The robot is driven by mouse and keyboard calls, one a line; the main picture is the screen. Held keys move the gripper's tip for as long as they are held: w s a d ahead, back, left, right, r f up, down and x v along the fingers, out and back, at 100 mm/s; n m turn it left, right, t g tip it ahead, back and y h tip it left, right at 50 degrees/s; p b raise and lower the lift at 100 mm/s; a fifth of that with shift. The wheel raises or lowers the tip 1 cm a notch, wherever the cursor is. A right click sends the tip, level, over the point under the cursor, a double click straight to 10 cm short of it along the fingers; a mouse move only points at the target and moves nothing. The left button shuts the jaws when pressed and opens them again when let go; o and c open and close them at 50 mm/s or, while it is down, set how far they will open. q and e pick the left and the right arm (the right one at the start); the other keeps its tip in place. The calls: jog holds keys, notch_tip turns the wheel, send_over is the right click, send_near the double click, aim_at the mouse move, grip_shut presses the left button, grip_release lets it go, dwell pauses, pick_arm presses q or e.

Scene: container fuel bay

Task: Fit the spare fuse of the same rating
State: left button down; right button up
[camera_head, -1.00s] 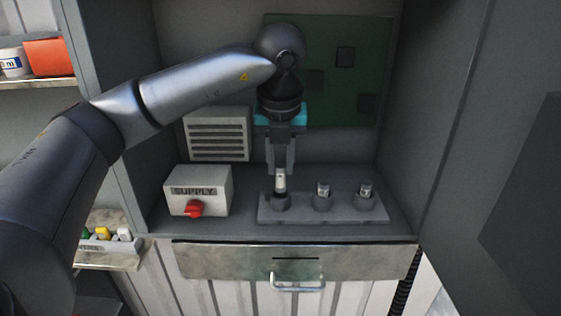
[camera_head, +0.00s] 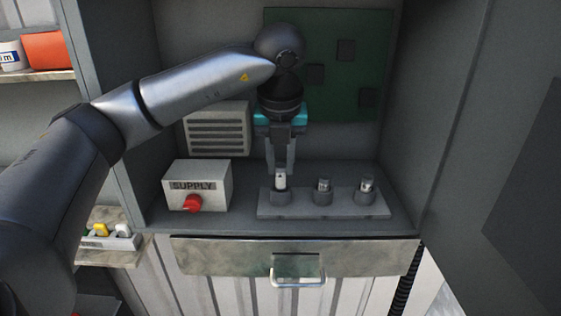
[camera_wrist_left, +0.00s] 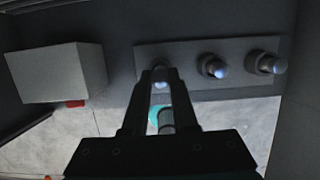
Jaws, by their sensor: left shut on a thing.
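The fuse block (camera_head: 330,208) is a grey base with three round holders in a row on the cabinet floor. A pale fuse (camera_head: 280,181) stands upright at the left holder (camera_head: 281,197); whether it is fully seated I cannot tell. My left gripper (camera_head: 280,171) points down and is shut on this fuse. In the left wrist view the fingers (camera_wrist_left: 161,78) close around the fuse top at the left holder. The middle fuse (camera_head: 323,184) and right fuse (camera_head: 367,184) stand in their holders. My right gripper is not in view.
A box marked SUPPLY (camera_head: 197,180) with a red knob (camera_head: 192,203) stands left of the block. A drawer (camera_head: 215,257) with a handle lies below. An open door (camera_head: 480,150) borders the right. A tray (camera_head: 110,243) with coloured pieces sits at lower left.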

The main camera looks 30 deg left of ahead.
pick_arm(q)
jog(key=shift+f+b, duration=0.5)
jog(key=shift+f, duration=0.15)
jog(key=shift+f+b, duration=0.5)
jog(key=c, duration=0.6)
grip_release()
